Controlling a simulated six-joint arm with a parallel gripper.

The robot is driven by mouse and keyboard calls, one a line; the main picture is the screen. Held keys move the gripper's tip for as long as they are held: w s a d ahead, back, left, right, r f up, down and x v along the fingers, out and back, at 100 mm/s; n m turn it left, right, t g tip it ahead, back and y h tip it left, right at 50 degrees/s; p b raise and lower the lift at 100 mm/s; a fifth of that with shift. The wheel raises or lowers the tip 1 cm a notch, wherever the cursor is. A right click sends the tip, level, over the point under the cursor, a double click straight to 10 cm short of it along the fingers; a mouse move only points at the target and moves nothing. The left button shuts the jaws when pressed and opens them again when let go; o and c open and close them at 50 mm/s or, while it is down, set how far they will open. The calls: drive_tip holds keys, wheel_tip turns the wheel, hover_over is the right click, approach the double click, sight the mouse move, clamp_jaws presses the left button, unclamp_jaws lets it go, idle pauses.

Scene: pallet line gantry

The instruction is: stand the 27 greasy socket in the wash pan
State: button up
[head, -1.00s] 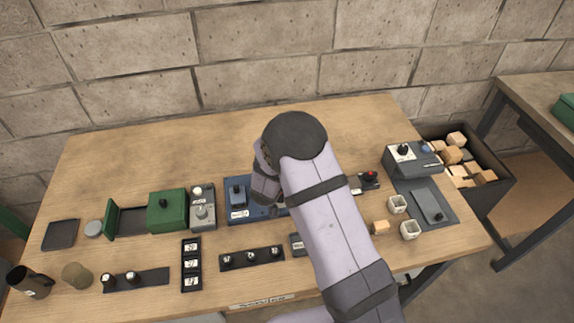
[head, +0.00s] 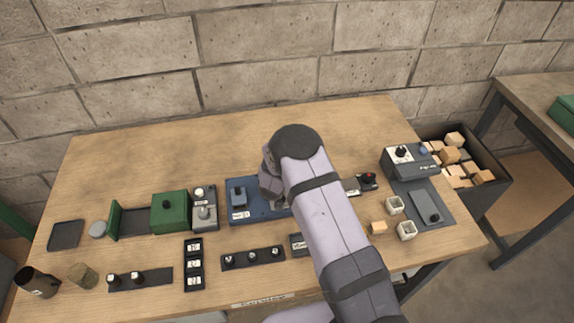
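Several small dark sockets with pale tops stand on two dark strips, the left strip (head: 155,280) and the middle strip (head: 235,261). I cannot read which socket is the 27. A shallow dark square tray (head: 66,235) lies at the table's left end; I cannot tell whether it is the wash pan. My gripper's wrist (head: 270,185) is over the right part of a blue base plate (head: 235,211) near the table's middle. My arm hides the fingers and anything in them, so their opening does not show.
A green box (head: 168,212) and a grey unit with a knob (head: 204,210) stand left of the blue plate. A dark cup (head: 37,282) and an olive cylinder (head: 83,275) are front left. White cups (head: 406,230) stand right. The table's back is clear.

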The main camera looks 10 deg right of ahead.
drive_tip(key=shift+c, duration=0.5)
clamp_jaws()
drive_tip(key=shift+r, duration=0.1)
drive_tip(key=shift+r+b, duration=0.95)
drive_tip(key=shift+r, duration=3.95)
